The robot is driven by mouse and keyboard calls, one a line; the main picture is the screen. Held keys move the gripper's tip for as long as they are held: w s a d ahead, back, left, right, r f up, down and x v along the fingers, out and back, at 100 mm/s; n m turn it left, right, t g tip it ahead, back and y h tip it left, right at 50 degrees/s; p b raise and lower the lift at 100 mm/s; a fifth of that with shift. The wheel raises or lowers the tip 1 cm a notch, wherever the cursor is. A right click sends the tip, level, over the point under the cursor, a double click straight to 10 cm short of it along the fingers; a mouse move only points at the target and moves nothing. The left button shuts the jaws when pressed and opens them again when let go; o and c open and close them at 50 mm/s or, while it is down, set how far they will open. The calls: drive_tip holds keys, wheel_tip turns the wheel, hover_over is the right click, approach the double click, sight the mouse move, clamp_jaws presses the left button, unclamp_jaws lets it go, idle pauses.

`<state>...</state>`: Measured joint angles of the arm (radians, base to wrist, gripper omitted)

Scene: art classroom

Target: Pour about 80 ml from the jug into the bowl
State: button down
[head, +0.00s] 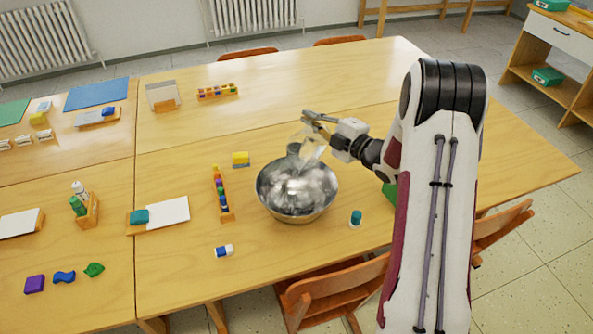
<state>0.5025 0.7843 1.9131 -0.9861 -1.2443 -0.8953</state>
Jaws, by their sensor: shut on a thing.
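A shiny metal bowl (270,201) stands on the wooden table near its front edge. A clear jug (311,153) is held above the back right part of the bowl and looks tilted toward it. My gripper (318,119) is shut on the jug near its top and comes in from the right. The inside of the bowl looks bright and mottled; I cannot tell liquid from reflections there. The water level in the jug is too small to make out.
A rack of coloured pieces (222,196) stands just left of the bowl. A yellow-and-blue block (240,159) lies behind it, a teal-capped jar (355,218) to the right, and a blue-and-white eraser (223,251) in front. A grey cup-like thing (293,149) shows partly behind the jug. The table's back middle is mostly clear.

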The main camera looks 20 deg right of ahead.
drive_tip(key=shift+w+d+r, duration=0.15)
drive_tip(key=shift+w+d, duration=0.3)
drive_tip(key=shift+d, duration=0.05)
drive_tip(key=shift+w+d+r+m+g, duration=0.1)
drive_tip(key=shift+w+d+m+g, duration=0.4)
drive_tip(key=shift+m, duration=0.5)
drive_tip(key=shift+w+d+m, duration=0.55)
drive_tip(key=shift+d+m, duration=0.05)
drive_tip(key=shift+m, duration=0.1)
drive_tip(key=shift+w+d+f+m+g+p, duration=0.2)
drive_tip(key=shift+w+d+m+g+p, duration=0.2)
drive_tip(key=shift+m+g, duration=0.2)
drive_tip(key=shift+w+d, duration=0.1)
drive_tip(key=shift+w, duration=0.05)
drive_tip(key=w+d+f+m+g+y+p, duration=0.2)
drive_tip(key=w+d+f+m+g+p, duration=0.1)
drive_tip(key=w+d+f+m+p, duration=0.1)
drive_tip(key=shift+w+d+f+m+p, duration=0.35)
drive_tip(key=shift+w+d+f+m, duration=0.3)
drive_tip(key=shift+w+m, duration=0.35)
idle(1.6)
